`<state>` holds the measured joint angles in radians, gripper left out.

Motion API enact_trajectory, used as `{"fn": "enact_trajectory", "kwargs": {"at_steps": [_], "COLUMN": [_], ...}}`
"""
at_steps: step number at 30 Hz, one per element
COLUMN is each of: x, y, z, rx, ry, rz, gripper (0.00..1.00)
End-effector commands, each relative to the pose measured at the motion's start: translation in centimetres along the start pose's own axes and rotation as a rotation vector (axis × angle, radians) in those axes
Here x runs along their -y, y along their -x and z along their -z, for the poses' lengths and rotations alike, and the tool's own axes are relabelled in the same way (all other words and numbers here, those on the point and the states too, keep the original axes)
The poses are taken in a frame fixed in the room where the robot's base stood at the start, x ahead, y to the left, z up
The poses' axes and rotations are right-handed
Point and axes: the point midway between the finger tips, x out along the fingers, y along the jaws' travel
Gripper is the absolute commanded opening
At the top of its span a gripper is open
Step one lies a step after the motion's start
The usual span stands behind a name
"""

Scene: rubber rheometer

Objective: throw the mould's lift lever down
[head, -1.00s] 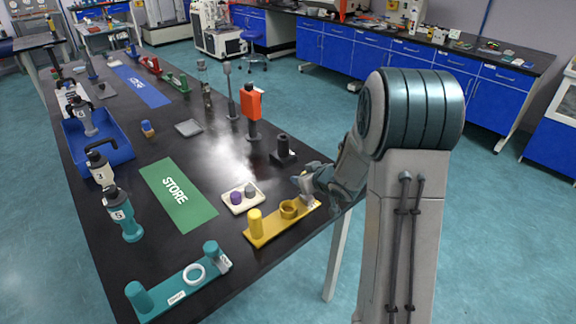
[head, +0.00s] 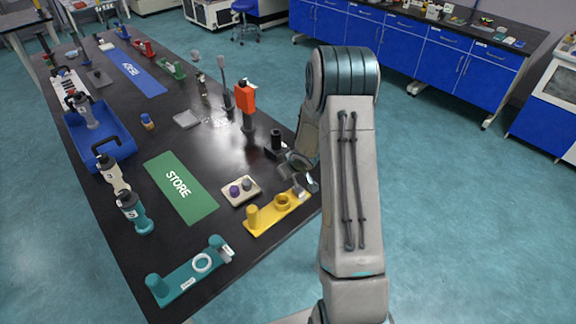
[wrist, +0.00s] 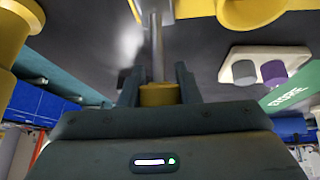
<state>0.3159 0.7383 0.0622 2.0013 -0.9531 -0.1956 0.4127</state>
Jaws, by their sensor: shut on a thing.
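The yellow mould fixture (head: 268,213) is a flat plate on the near right of the table, with a post and a ring-shaped cup. My gripper (head: 301,180) is at the plate's right end, by a grey part there. In the wrist view my gripper (wrist: 157,78) is shut on the yellow knob (wrist: 159,95) of the lift lever, whose metal rod (wrist: 157,45) runs from the knob towards the yellow fixture. The cup (wrist: 250,12) shows at the top right. The lever is mostly hidden by my gripper in the head view, so its angle is unclear there.
A tray (head: 229,198) with purple and grey pieces lies beside the fixture. A dark block with a post (head: 276,148) stands behind my gripper. The green STORE mat (head: 165,170) and a teal fixture (head: 185,283) are further left. The table's right edge is close.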

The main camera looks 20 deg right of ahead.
Motion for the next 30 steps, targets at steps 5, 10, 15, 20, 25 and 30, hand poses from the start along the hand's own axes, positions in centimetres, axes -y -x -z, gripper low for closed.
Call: {"fn": "enact_trajectory", "kwargs": {"at_steps": [5, 10, 15, 20, 25, 30], "x": [0.23, 0.38, 0.48, 0.43, 0.19, 0.03], "y": [-0.13, -0.21, -0.22, -0.19, -0.12, 0.5], "z": [-0.16, -0.14, -0.12, -0.1, -0.12, -0.05], "rx": [0.019, 0.02, 0.019, 0.018, 0.017, 0.015], "ry": [0.006, 0.01, 0.011, 0.009, 0.006, 0.003], "rz": [0.001, 0.002, 0.004, 0.003, 0.001, -0.001], "gripper": [0.0, 0.0, 0.0, 0.52, 0.52, 0.52]}}
